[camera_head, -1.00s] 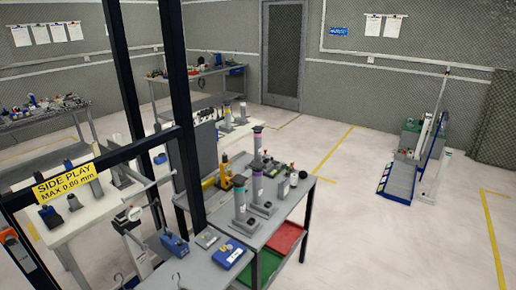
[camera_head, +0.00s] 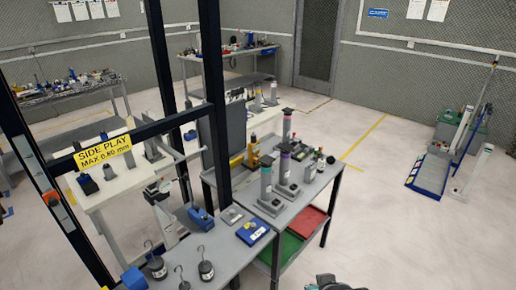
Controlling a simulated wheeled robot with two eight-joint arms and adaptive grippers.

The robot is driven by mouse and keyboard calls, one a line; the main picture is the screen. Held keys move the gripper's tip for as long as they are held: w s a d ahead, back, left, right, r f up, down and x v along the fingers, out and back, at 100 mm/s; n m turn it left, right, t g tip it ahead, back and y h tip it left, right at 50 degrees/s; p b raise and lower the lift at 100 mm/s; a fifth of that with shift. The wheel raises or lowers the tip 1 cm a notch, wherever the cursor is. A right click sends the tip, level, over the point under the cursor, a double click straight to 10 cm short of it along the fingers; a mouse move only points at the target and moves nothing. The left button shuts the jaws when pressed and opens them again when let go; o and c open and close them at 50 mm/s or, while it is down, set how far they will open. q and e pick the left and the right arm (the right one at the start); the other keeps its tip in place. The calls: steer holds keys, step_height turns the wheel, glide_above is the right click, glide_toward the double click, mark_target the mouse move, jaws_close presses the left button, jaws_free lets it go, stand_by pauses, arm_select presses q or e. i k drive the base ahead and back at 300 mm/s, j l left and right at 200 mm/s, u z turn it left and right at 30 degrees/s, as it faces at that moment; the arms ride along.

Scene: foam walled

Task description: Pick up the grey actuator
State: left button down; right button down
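Several grey upright column-shaped devices stand on the grey workbench (camera_head: 318,190) in the middle of the view. One has a teal top (camera_head: 267,185), one a purple top (camera_head: 284,168) and one a dark top (camera_head: 287,127). I cannot tell which of them, if any, is the grey actuator. All stand upright on dark or grey bases. Neither gripper is clearly in view. A dark rounded part shows at the bottom edge, too cropped to identify.
A black frame with a yellow "SIDE PLAY" sign (camera_head: 103,150) stands at the left. A blue box (camera_head: 252,232) and hooked weights (camera_head: 206,269) lie on the front bench. Red (camera_head: 306,222) and green (camera_head: 280,247) trays sit under the workbench.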

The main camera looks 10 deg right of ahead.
mark_target(287, 121)
steer(key=i+l, duration=0.35)
steer(key=l, duration=0.15)
steer(key=i+l, duration=0.35)
steer(key=l, duration=0.15)
steer(key=i+l+z, duration=0.1)
steer(key=i+l, duration=0.25)
steer(key=l, duration=0.15)
steer(key=i+l, duration=0.45)
steer(key=i, duration=0.15)
steer(key=i+l+z, duration=0.1)
steer(key=i+l, duration=0.7)
steer(key=i, duration=0.35)
steer(key=l+z, duration=0.05)
